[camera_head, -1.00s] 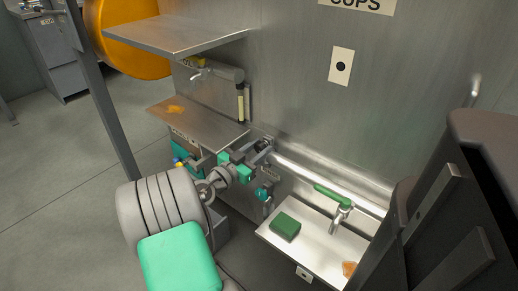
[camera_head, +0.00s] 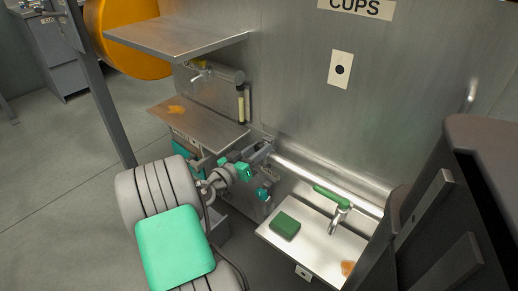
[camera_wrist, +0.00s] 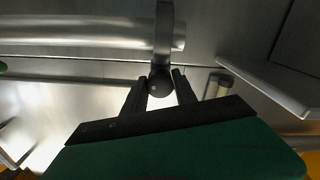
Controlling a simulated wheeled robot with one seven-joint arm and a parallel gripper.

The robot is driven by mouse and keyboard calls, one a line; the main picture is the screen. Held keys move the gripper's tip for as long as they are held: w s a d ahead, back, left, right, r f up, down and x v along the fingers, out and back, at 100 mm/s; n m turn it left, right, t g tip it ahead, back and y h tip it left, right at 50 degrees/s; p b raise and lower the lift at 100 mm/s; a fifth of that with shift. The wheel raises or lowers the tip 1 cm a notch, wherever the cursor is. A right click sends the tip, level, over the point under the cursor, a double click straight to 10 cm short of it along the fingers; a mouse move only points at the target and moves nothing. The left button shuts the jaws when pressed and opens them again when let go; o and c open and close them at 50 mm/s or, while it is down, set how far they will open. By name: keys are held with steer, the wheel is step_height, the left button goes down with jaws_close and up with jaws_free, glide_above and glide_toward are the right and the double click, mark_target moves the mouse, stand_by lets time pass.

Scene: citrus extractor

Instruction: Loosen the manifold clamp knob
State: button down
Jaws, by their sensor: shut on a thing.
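The manifold is a shiny steel pipe (camera_head: 325,185) running along the base of the steel wall, and it shows at the upper left of the wrist view (camera_wrist: 80,31). A metal clamp strap (camera_wrist: 164,35) crosses the pipe near its end. The dark round clamp knob (camera_wrist: 160,84) sits at the strap's lower end. My gripper (camera_wrist: 160,92) is shut on the knob, with one dark finger on each side of it. In the head view my gripper (camera_head: 262,153) is small at the pipe's left end, and the knob cannot be made out there.
A steel tray (camera_head: 310,258) on the right holds a green sponge (camera_head: 285,225); a green-handled tap (camera_head: 338,207) is above it. Steel shelves (camera_head: 175,36) and (camera_head: 205,128) project at left. A dark panel (camera_head: 440,230) stands close at right.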

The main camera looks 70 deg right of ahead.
mark_target(257, 150)
steer(key=c, duration=1)
jaws_free()
steer(key=v, duration=0.5)
steer(key=shift+w+a+f+b, duration=0.1)
steer(key=shift+w+a+b, duration=0.1)
steer(key=shift+w+b, duration=0.15)
steer(key=shift+s+b+v, duration=0.2)
steer(key=shift+b+v, duration=0.85)
steer(key=shift+b, duration=2.85)
steer(key=shift+a, duration=0.1)
